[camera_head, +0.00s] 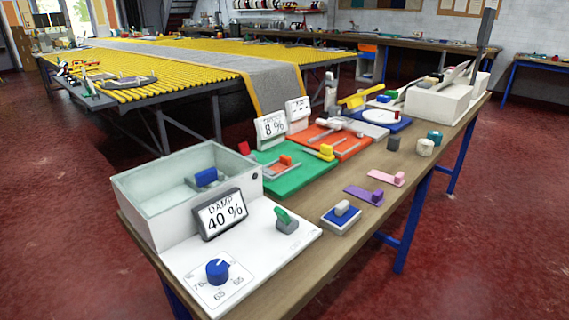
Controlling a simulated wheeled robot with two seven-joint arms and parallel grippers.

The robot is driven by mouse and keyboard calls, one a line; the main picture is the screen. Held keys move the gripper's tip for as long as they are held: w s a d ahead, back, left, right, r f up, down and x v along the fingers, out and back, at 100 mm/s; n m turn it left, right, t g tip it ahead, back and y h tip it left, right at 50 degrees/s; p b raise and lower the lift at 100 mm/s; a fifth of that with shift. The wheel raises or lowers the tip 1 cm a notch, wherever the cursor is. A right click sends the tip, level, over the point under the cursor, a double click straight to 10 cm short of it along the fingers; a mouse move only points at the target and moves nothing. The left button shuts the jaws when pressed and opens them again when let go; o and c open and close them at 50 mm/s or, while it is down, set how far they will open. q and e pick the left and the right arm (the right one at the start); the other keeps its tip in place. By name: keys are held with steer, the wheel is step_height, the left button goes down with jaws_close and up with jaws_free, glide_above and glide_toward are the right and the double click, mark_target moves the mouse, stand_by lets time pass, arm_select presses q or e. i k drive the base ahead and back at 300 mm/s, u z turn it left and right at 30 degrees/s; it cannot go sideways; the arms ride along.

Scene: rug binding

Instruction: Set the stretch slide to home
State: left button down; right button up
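A green board (300,177) on the wooden bench carries a grey track with an orange slider block (286,161). A white sign (271,128) stands behind it and reads 8 %; its small top word is too blurred to read for sure. This looks like the stretch slide, with the orange block partway along the track. I cannot make out any home mark. Neither of my grippers is in view.
A white open box (137,195) with a DAMP 40 % sign (221,214), blue dial (217,271) and green lever (284,216) fills the near left. A blue-topped switch (341,216) and purple (364,194) and pink (385,178) tags lie near the bench's front edge.

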mark_target(326, 152)
steer(key=k, duration=0.5)
steer(key=z, duration=1.65)
steer(key=i, duration=2.4)
steer(key=u, duration=3.6)
